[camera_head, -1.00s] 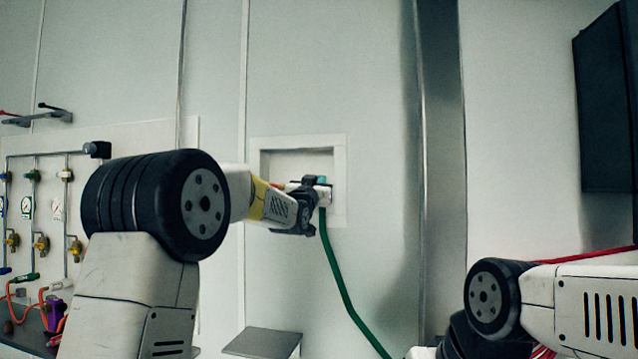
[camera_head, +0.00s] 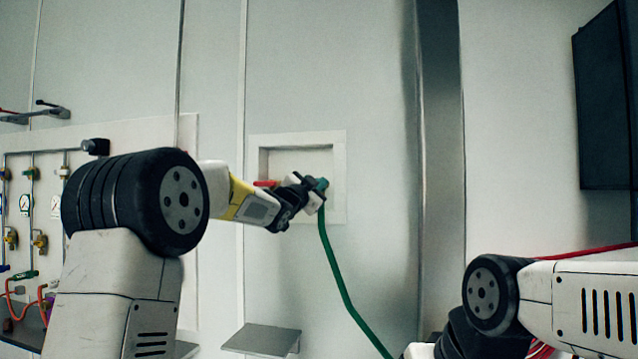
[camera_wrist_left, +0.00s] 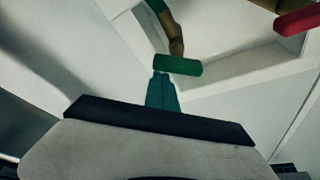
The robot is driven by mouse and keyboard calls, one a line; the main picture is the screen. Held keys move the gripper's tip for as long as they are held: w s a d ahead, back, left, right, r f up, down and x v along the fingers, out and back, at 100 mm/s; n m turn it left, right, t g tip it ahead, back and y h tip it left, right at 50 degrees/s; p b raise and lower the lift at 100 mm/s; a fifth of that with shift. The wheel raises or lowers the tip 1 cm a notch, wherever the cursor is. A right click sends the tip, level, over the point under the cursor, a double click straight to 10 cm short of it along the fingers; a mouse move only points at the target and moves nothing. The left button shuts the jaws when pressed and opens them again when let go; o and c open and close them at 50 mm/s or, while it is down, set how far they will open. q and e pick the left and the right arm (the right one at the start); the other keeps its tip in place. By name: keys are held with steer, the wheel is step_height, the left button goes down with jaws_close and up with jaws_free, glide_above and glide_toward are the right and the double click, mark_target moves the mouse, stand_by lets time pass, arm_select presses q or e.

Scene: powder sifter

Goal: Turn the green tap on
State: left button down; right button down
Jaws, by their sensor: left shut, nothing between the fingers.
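The green tap's handle (camera_wrist_left: 177,65) shows in the left wrist view as a short green bar on a brass body, in front of the white wall recess. My left gripper (camera_wrist_left: 162,92) is shut and empty; its teal fingertips point at the handle's near side, close to or touching it, I cannot tell which. In the head view my left gripper (camera_head: 318,186) is at the recess's right side and hides most of the tap. The green hose (camera_head: 341,275) hangs below it. My right gripper is out of view; only my right arm shows.
A red tap handle (camera_head: 265,183) sits at the recess's (camera_head: 340,150) left side and shows in the left wrist view (camera_wrist_left: 298,20). A grey shelf (camera_head: 262,339) is below. A panel of valves and gauges (camera_head: 100,135) is at left. A metal post (camera_head: 441,170) stands right of the recess.

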arm_select(q)
steer(key=m+g, duration=0.1)
steer(key=m, duration=0.1)
steer(key=f+m+g, duration=0.1)
steer(key=m, duration=0.2)
steer(key=a+m, duration=0.1)
steer(key=m, duration=0.2)
steer(key=shift+w+f+g+h, duration=0.15)
steer(key=shift+f+g+h, duration=0.2)
steer(key=shift+g+h, duration=0.05)
steer(key=shift+f, duration=0.1)
stand_by(0.5)
